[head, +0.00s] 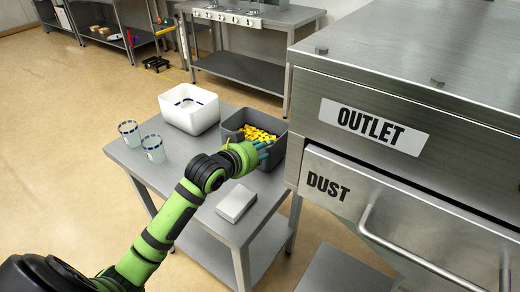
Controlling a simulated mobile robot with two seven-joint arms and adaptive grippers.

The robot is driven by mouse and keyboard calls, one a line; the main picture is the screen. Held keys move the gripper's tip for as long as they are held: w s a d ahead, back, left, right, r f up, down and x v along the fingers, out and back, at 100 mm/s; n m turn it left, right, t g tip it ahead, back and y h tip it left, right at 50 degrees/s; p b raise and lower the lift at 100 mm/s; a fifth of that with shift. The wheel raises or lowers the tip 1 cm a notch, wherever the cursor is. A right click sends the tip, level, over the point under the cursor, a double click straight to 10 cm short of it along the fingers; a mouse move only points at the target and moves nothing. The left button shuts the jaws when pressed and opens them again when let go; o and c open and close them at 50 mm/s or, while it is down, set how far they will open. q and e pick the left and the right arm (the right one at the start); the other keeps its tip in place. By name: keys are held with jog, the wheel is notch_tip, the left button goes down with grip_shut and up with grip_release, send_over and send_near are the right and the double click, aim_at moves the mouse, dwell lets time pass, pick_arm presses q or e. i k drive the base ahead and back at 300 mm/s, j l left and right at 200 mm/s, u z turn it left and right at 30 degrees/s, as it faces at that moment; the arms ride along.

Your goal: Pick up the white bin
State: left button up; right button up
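The white bin (189,109) stands upright at the far left of the small steel table (222,235). Its inside shows a dark ring-like mark, and it is otherwise hard to make out. My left gripper (264,149) is at the near side of the grey bin (276,153), which holds yellow pieces (258,134). The gripper is to the right of and nearer than the white bin, apart from it. Its fingers are small and partly lost against the grey bin, so I cannot tell whether they are open. My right gripper is not in view.
Two clear cups with blue marks (129,133) (153,149) stand at the table's left edge. A small light box (236,203) lies near the front. The steel cabinet labelled OUTLET and DUST (400,160) closes off the right. The floor at left (60,150) is clear.

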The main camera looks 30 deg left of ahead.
aim_at(192, 109)
jog(key=u, duration=1.4)
